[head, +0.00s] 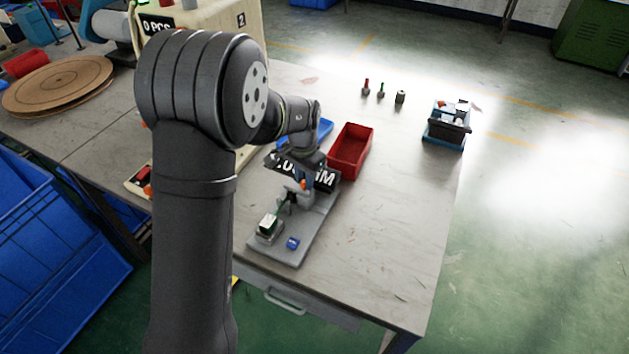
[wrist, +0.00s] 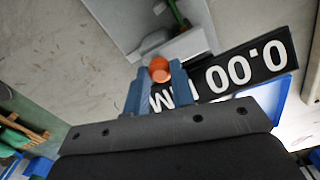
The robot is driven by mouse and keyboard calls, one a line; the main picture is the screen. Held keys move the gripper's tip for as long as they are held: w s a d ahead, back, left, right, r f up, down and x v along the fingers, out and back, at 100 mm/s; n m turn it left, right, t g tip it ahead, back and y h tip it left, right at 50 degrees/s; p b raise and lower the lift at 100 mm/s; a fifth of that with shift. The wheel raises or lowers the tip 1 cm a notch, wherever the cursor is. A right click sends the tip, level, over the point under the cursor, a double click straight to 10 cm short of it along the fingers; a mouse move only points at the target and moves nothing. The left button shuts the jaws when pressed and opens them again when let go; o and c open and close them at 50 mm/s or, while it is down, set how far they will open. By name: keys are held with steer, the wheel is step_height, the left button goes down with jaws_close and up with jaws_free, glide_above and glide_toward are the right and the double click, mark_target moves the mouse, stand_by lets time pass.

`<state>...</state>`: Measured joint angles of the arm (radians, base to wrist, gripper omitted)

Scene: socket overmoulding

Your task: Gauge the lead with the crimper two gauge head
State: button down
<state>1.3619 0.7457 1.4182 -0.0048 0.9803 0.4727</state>
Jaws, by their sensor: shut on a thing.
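The gauge stand has a grey base plate (head: 283,250) with a black readout board (head: 326,180). In the wrist view the readout board (wrist: 240,70) shows "0.00" and part of "MM". A grey block with a green lever (wrist: 180,42) lies just beyond. In the head view my gripper (head: 303,186) is low over the plate, beside the readout.
A red bin (head: 350,152) stands behind the gauge stand, with a blue tray (head: 320,131) beside it. Several small upright pieces (head: 381,90) and a blue-based fixture (head: 447,125) are farther right. A machine marked 2 (head: 222,30) is at the back. The table's right side is mostly clear.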

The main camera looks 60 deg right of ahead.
steer(key=c, duration=1.2)
jaws_free()
steer(key=shift+w, duration=0.3)
steer(key=shift+r, duration=0.1)
step_height(320, 180, up, 17)
steer(key=shift+r, duration=0.15)
step_height(320, 180, down, 18)
steer(key=shift+s+r, duration=0.1)
steer(key=shift+r, duration=0.05)
steer(key=shift+s+r, duration=0.1)
steer(key=shift+s, duration=0.5)
